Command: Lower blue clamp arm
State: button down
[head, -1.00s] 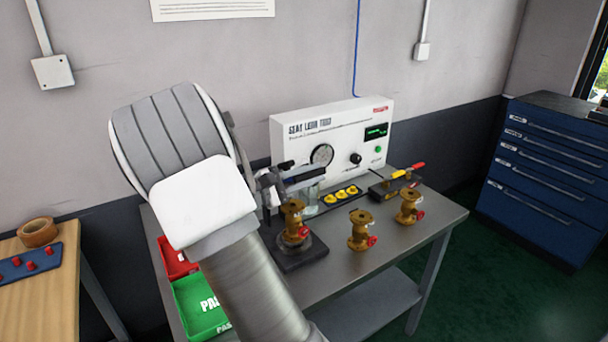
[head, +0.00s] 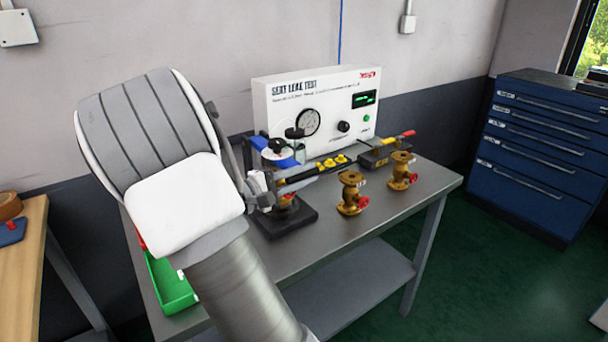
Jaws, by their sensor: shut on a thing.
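The blue clamp arm (head: 272,144) shows behind my gripper, above the black test fixture (head: 283,224), with a dark round part in its middle. It stands at the left front of the white tester. A brass valve (head: 289,203) sits on the fixture, partly covered by my gripper. My gripper (head: 300,181) reaches in from the left, just above that valve and at the clamp. Its jaws are shut on the clamp arm, but the contact is small and partly hidden. My wrist and forearm cover the left of the bench.
The white seat leak tester (head: 318,100) stands at the back. Two brass valves with red handles, a middle one (head: 351,194) and a right one (head: 402,171), stand on the steel bench (head: 360,235). A green tray (head: 172,285) is at the left. The bench's front right is clear.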

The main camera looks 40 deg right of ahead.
jog(key=shift+f, duration=0.3)
jog(key=c, duration=0.8)
grip_release()
jog(key=shift+o, duration=0.2)
jog(key=shift+r, duration=0.1)
jog(key=shift+w+a, duration=0.1)
jog(key=shift+a, duration=0.25)
jog(key=a+p, duration=0.2)
jog(key=a, duration=1.4)
jog(key=shift+w+a+p, duration=0.3)
jog(key=shift+w+a, duration=0.1)
